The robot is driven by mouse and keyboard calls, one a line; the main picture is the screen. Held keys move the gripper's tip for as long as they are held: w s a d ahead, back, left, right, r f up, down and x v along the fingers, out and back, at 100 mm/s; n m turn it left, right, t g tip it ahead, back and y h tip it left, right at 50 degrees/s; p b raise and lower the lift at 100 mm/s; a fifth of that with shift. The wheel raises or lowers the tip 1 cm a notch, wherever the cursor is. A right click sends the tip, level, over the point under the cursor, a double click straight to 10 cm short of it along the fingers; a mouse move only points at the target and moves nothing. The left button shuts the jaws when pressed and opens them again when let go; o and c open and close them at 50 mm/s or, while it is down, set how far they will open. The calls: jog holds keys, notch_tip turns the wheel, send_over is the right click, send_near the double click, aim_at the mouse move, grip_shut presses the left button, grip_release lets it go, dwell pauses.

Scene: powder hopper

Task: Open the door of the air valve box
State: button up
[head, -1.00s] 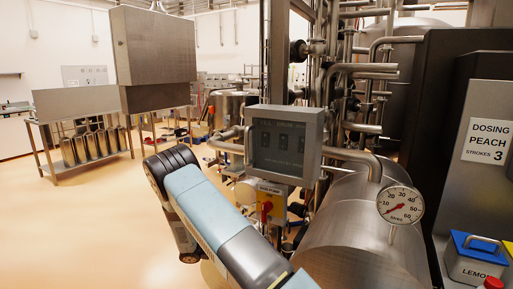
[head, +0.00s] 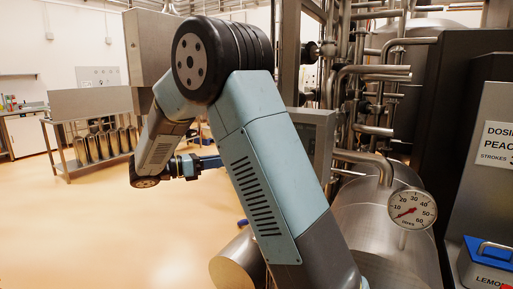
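A grey steel box (head: 325,128) stands in the middle of the head view, beside the pipework. My raised arm covers most of it, and only its right side and part of its top edge show. I cannot read a label on it, so I cannot tell for sure that it is the air valve box. Its front and any door or handle are hidden. The end of my arm, with a dark and blue part at my gripper (head: 205,162), points right behind my own upper arm. Its fingertips are not clear, and I see nothing held.
Steel pipes (head: 375,75) and a horizontal tank with a dial gauge (head: 411,209) stand to the right. A blue-lidded container (head: 490,262) is at the lower right. A steel table (head: 90,150) with several canisters stands at the left. The floor at left is clear.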

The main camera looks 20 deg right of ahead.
jog(key=shift+m, duration=0.6)
jog(key=d+r, duration=0.1)
jog(key=d, duration=0.3)
jog(key=d+r, duration=0.1)
jog(key=d, duration=0.3)
jog(key=d+r, duration=0.1)
jog(key=d, duration=0.4)
jog(key=shift+s+d+r, duration=0.1)
jog(key=shift+s+r, duration=0.05)
jog(key=shift+r, duration=0.05)
jog(key=shift+c, duration=0.5)
grip_shut()
